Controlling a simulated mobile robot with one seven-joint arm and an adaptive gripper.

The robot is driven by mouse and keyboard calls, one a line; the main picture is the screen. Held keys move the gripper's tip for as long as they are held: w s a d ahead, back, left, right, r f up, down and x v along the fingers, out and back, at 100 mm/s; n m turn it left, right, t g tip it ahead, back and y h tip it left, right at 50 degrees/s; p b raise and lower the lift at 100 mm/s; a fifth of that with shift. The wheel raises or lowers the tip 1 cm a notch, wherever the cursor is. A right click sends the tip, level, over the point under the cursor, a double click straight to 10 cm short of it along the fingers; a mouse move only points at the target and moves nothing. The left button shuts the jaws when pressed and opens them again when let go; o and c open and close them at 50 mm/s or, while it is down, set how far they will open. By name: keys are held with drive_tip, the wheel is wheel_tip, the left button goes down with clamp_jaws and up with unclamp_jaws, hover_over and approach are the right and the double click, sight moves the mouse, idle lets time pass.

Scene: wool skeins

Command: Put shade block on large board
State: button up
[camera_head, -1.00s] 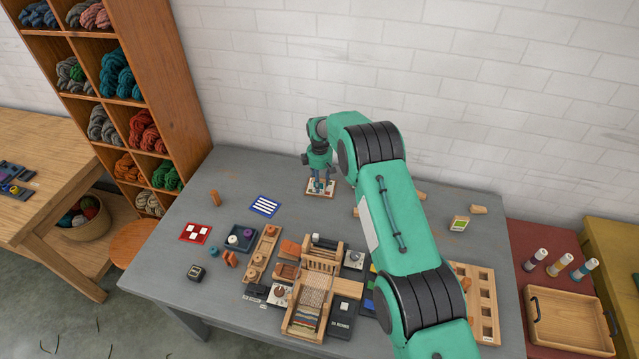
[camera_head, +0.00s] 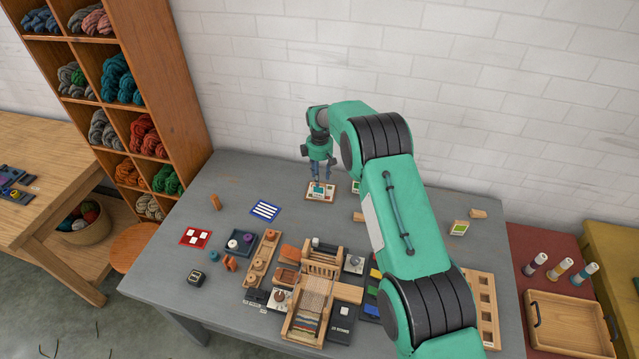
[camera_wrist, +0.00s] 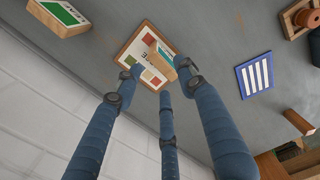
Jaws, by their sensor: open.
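The board (camera_head: 320,200) lies flat at the back of the grey table. It is wood-rimmed with a white face and coloured squares, and shows in the wrist view (camera_wrist: 130,50). A wooden block with a teal face (camera_wrist: 163,52), seemingly the shade block, rests on it and shows as a small teal patch in the head view (camera_head: 318,189). My gripper (camera_head: 321,180) is open just above the board. In the wrist view its fingers (camera_wrist: 162,75) are spread around and above the block's near side. Its lettering is too small to read.
A green-labelled wooden block (camera_wrist: 60,18) stands beside the board. A blue striped card (camera_head: 265,209) and a red card (camera_head: 195,236) lie to the left. A small loom (camera_head: 318,290) and other pieces crowd the front. The white wall is close behind.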

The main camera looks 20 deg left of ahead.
drive_tip(key=shift+r, duration=2.75)
